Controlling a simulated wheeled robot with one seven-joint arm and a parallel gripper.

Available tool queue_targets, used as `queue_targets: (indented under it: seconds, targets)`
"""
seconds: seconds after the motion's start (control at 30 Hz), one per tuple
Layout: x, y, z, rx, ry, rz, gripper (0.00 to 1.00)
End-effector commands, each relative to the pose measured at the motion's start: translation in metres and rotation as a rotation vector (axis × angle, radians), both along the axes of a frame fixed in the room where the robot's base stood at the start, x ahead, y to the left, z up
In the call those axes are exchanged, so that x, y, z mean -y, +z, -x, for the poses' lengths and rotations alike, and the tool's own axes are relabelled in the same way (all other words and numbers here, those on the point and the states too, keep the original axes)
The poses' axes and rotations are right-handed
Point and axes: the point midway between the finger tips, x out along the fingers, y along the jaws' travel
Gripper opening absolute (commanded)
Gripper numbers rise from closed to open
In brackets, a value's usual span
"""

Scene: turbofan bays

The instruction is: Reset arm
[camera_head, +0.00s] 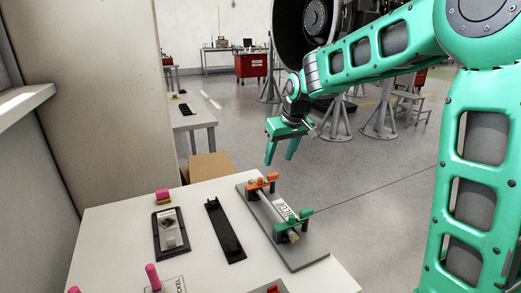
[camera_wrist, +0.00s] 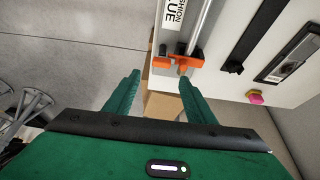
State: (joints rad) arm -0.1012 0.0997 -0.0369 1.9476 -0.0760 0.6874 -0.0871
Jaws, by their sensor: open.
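My green arm reaches in from the right in the head view and is bent at the elbow. My gripper (camera_head: 280,150) hangs above and beyond the far end of the white table, with its fingers apart and nothing between them. In the wrist view my gripper (camera_wrist: 160,92) also shows two spread green fingers with an empty gap. A grey fixture (camera_head: 268,222) with an orange clamp (camera_head: 262,183) and a green clamp (camera_head: 293,226) stands on the table, below the gripper. The orange clamp (camera_wrist: 180,61) lies just ahead of the fingertips in the wrist view.
The white table (camera_head: 110,222) also bears a black rail (camera_head: 225,232), a dark tray (camera_head: 170,234) and pink-topped pieces (camera_head: 153,276). A cardboard box (camera_head: 210,166) sits beyond it. A beige wall stands left. Open floor (camera_head: 370,190) lies right, with stands (camera_head: 383,118) behind.

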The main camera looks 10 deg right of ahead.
Motion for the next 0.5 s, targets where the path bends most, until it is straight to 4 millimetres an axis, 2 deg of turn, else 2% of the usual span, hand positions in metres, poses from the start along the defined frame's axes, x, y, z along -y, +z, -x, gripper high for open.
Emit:
queue_targets:
  seconds: [0.13, 0.27, 0.37, 0.5]
  targets:
    - [0.012, 0.001, 0.010, -0.010, -0.025, 0.004, 0.50]
    - [0.050, 0.002, 0.049, -0.050, -0.111, 0.014, 0.50]
    - [0.089, 0.000, 0.098, -0.099, -0.214, 0.020, 0.50]
    - [0.134, -0.008, 0.179, -0.179, -0.367, 0.014, 0.50]
